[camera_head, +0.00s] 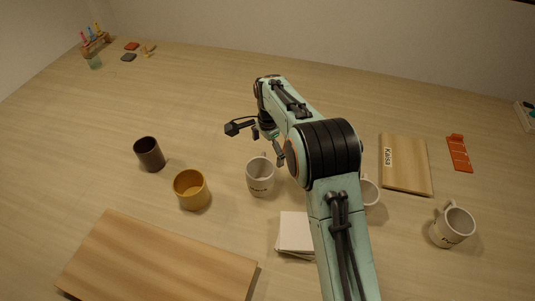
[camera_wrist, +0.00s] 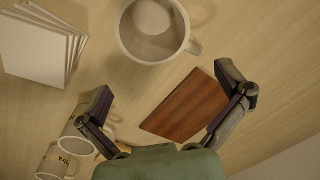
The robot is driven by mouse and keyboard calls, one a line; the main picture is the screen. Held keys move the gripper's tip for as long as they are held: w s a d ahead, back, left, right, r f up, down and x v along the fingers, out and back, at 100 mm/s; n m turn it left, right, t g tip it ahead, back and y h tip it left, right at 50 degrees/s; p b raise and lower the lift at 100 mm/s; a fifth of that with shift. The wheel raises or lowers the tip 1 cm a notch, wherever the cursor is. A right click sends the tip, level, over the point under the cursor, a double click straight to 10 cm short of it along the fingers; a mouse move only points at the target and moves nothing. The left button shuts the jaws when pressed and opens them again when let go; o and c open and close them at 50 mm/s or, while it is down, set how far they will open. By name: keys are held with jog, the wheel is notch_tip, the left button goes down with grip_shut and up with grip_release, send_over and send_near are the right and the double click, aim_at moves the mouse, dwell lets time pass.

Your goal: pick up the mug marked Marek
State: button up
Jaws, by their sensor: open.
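Three white mugs show in the head view. One (camera_head: 260,177) stands near the middle with small dark lettering, one (camera_head: 371,194) is partly hidden behind my arm, and one (camera_head: 455,222) stands at the right with lettering low on its side. I cannot read any name on them. My gripper (camera_head: 279,153) is behind and just right of the middle mug, partly hidden by my arm. In the wrist view my gripper (camera_wrist: 163,79) is open and empty. A white mug (camera_wrist: 152,48) lies beyond its fingertips, handle to the right. Two lettered white mugs show beside the left finger.
A dark brown mug (camera_head: 149,156) and a yellow mug (camera_head: 191,191) stand at the left. White tiles (camera_head: 295,232) are stacked in front. A board labelled Kaisa (camera_head: 408,165) lies at the right. A reddish-brown slab (camera_wrist: 187,106) lies between my fingers in the wrist view.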

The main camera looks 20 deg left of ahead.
aim_at(262, 173)
jog(key=f, duration=0.1)
jog(key=s+a+f, duration=0.1)
jog(key=shift+s+a+f, duration=0.1)
jog(key=shift+s+f, duration=0.1)
jog(key=shift+f, duration=0.2)
notch_tip(262, 173, down, 6)
jog(key=shift+r, duration=0.1)
jog(key=c, duration=1.1)
